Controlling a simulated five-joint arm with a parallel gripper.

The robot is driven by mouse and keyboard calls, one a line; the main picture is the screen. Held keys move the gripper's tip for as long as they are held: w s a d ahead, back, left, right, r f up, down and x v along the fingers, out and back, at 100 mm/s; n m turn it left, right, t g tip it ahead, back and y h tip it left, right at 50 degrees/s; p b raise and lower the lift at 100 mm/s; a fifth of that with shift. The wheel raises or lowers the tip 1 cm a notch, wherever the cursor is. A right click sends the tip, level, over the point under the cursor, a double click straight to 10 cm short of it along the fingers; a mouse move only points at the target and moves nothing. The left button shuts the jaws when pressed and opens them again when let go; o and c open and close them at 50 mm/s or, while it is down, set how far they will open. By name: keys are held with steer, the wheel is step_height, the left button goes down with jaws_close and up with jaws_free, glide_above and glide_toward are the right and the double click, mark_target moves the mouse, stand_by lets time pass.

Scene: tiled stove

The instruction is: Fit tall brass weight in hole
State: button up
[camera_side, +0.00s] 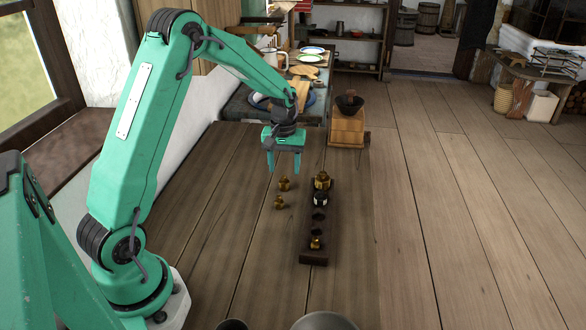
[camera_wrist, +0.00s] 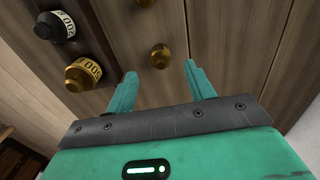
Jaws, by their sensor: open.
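Two loose brass weights stand on the table, the farther one (camera_side: 284,184) and the nearer one (camera_side: 279,202). In the wrist view one loose weight (camera_wrist: 160,56) is just beyond my fingertips, and the other (camera_wrist: 145,3) is at the top edge. I cannot tell which is the tall one. The dark block (camera_side: 304,240) to their right holds a large brass weight (camera_side: 322,183), a black weight (camera_side: 320,201) and a small brass weight (camera_side: 315,243). Two dark holes between the black and small weights look empty. My gripper (camera_side: 284,170) is open and empty, above and behind the loose weights.
A wooden grinder with a dark bowl (camera_side: 347,125) stands at the table's far end. A side counter with plates (camera_side: 312,50) is behind my gripper. Bowl rims (camera_side: 323,321) show at the bottom edge. The table left of the loose weights is clear.

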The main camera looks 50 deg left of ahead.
mark_target(284, 175)
steer(key=shift+f, duration=2.35)
steer(key=shift+c, duration=0.2)
jaws_close()
steer(key=shift+r, duration=0.15)
steer(key=shift+r, duration=0.4)
step_height(284, 175, up, 3)
steer(key=shift+r, duration=0.2)
steer(key=s+d+r, duration=0.2)
steer(key=d+r, duration=0.4)
steer(key=d, duration=0.5)
steer(key=shift+s+d+r, duration=0.2)
steer(key=shift+s+r, duration=0.05)
steer(key=shift+r, duration=0.05)
